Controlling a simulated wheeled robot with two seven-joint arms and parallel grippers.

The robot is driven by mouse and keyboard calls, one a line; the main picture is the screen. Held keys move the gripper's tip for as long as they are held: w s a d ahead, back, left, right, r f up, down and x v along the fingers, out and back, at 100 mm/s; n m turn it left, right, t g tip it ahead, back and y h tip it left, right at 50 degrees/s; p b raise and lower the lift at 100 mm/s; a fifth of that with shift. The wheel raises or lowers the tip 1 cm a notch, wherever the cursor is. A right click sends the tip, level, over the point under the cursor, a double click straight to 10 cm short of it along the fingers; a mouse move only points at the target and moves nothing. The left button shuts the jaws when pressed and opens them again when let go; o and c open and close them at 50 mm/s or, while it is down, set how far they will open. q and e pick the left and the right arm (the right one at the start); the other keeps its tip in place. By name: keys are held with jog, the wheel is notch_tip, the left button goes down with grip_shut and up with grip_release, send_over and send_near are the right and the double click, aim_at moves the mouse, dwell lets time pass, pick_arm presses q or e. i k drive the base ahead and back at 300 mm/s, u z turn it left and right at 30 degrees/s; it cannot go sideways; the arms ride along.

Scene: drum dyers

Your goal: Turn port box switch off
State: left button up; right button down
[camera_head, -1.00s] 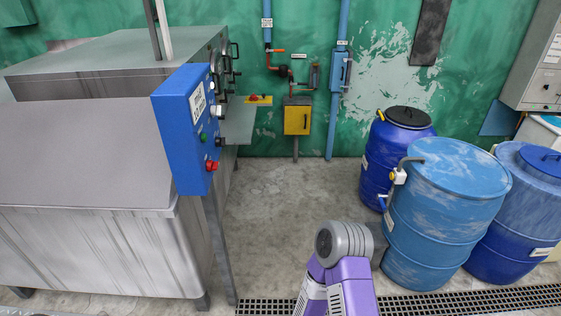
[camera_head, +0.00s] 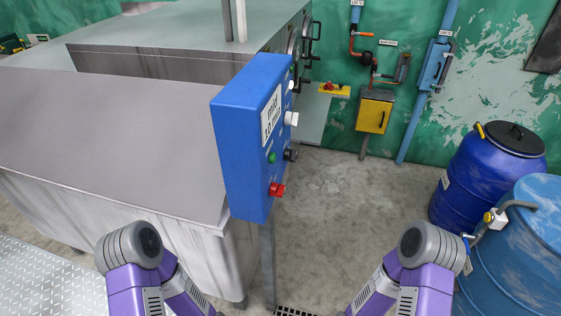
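A blue control box (camera_head: 238,150) stands on a grey post in front of the large metal machine. Its panel faces right and is seen at a steep angle. It carries a white label (camera_head: 270,116), a white knob (camera_head: 291,118), a black knob (camera_head: 290,155), a green button (camera_head: 271,158) and a red button (camera_head: 277,189). The label's text and the knobs' settings are too small to read. I cannot tell which control is the port box switch. Both my purple and grey arms show at the bottom edge, below the box. Neither gripper is in view.
The metal machine (camera_head: 110,120) fills the left. A yellow box (camera_head: 374,112) and a blue wall box (camera_head: 436,64) are at the green back wall. A dark blue drum (camera_head: 490,185) and a lighter blue drum (camera_head: 525,255) stand right. The concrete floor (camera_head: 345,215) between is clear.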

aim_at(276, 189)
jog(key=i, duration=0.15)
jog(key=k, duration=1.6)
jog(key=u, duration=0.6)
jog(key=i, duration=1.7)
jog(key=z, duration=1.1)
